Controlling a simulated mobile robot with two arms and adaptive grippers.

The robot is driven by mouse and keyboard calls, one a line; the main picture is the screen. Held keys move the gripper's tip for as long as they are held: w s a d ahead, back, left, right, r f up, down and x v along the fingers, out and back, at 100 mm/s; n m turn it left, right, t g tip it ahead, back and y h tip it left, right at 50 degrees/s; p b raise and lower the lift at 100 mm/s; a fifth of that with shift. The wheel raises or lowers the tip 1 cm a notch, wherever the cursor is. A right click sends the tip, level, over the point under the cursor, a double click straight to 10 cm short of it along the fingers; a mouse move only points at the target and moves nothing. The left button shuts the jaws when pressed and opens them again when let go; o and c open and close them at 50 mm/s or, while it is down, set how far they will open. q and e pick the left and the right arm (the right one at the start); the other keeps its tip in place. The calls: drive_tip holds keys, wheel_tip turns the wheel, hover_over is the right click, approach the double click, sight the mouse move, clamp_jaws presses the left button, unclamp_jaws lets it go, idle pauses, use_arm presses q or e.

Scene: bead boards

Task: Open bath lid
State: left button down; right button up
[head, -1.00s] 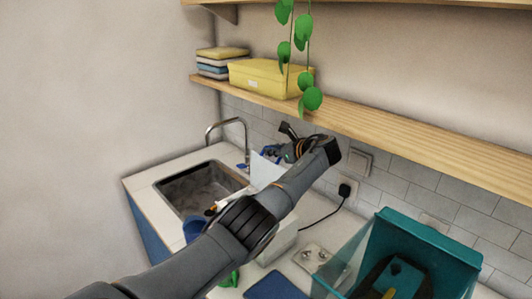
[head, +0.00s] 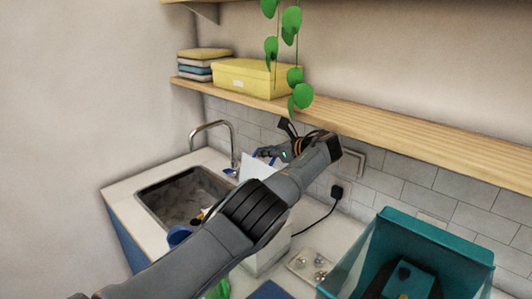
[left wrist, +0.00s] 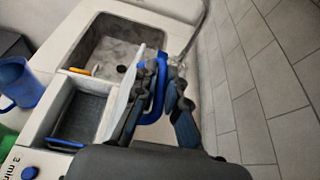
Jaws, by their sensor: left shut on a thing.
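The bath is a white box on the counter; its body (head: 266,258) shows in the head view, partly behind my left arm. In the left wrist view its dark tank (left wrist: 82,116) is uncovered. The white lid (left wrist: 126,84) stands tilted up along the tank's wall-side edge; it also shows in the head view (head: 258,168). My left gripper (left wrist: 165,90) is shut on the lid's blue handle (left wrist: 154,104). The same gripper (head: 270,153) shows above the bath in the head view. My right gripper is not in view.
A sink (head: 183,195) with a tap (head: 212,126) lies left of the bath, a blue jug (left wrist: 22,82) in front. A teal bin (head: 435,238) and a metal tray (head: 310,262) stand right. A shelf (head: 430,140) runs above; the tiled wall is close behind.

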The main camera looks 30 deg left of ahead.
use_arm(q)
drive_tip(key=shift+s+f, duration=0.15)
drive_tip(key=shift+f, duration=0.2)
drive_tip(key=c, duration=1.4)
unclamp_jaws()
drive_tip(key=shift+a+r, duration=0.1)
drive_tip(key=shift+v, duration=0.8)
drive_tip(key=s+d, duration=0.1)
drive_tip(key=d, duration=0.3)
drive_tip(key=s+d, duration=0.1)
drive_tip(key=d, duration=0.3)
drive_tip(key=s+d, duration=0.1)
drive_tip(key=d, duration=0.4)
drive_tip(key=shift+s+r, duration=0.3)
